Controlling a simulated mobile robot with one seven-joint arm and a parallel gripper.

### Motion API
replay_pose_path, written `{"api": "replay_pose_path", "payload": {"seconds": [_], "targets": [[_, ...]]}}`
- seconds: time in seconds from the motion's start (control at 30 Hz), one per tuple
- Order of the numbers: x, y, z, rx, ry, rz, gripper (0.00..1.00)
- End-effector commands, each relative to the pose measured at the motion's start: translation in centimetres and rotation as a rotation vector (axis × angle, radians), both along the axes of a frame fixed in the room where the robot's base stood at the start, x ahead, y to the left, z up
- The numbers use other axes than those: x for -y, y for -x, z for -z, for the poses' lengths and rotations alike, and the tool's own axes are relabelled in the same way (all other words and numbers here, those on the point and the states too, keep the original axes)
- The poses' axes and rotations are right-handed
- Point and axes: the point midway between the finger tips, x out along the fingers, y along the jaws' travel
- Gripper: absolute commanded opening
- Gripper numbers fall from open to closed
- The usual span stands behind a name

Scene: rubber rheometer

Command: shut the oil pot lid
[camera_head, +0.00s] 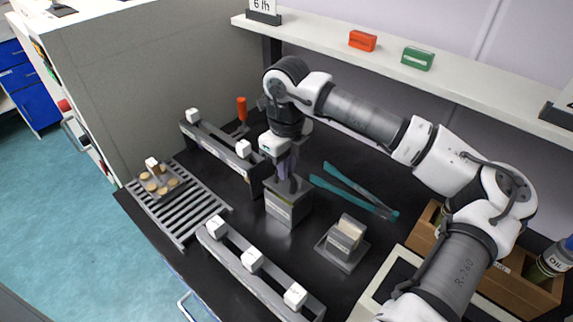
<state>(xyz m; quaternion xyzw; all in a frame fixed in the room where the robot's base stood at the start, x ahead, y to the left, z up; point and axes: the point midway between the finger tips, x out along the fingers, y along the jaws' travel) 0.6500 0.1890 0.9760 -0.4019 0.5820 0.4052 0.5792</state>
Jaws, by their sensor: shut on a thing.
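A grey box-shaped pot (287,207) with a pale label stands on the black bench near the middle; I take it for the oil pot, but its label is too small to read. My gripper (290,178) points down right over its top. The fingers are shut on a small part at the top of the pot, which looks to be the lid. The fingers and wrist hide most of this part, so I cannot tell how far open the lid is.
Teal tongs (352,190) lie behind and right of the pot. A block on a grey stand (343,245) is at front right. Rails with white cubes (252,259) stand in front and to the left. A roller rack (188,205) is at left. A white shelf (450,73) runs behind.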

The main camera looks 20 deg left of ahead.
Motion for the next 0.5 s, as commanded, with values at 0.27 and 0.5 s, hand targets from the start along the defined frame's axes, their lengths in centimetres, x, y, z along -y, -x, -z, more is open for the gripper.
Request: {"api": "replay_pose_path", "payload": {"seconds": [0.27,0.5], "targets": [[-0.2,0.5,1.0,0.071,0.025,-0.003,0.0],[-0.5,1.4,1.5,0.105,0.038,-0.001,0.0]]}}
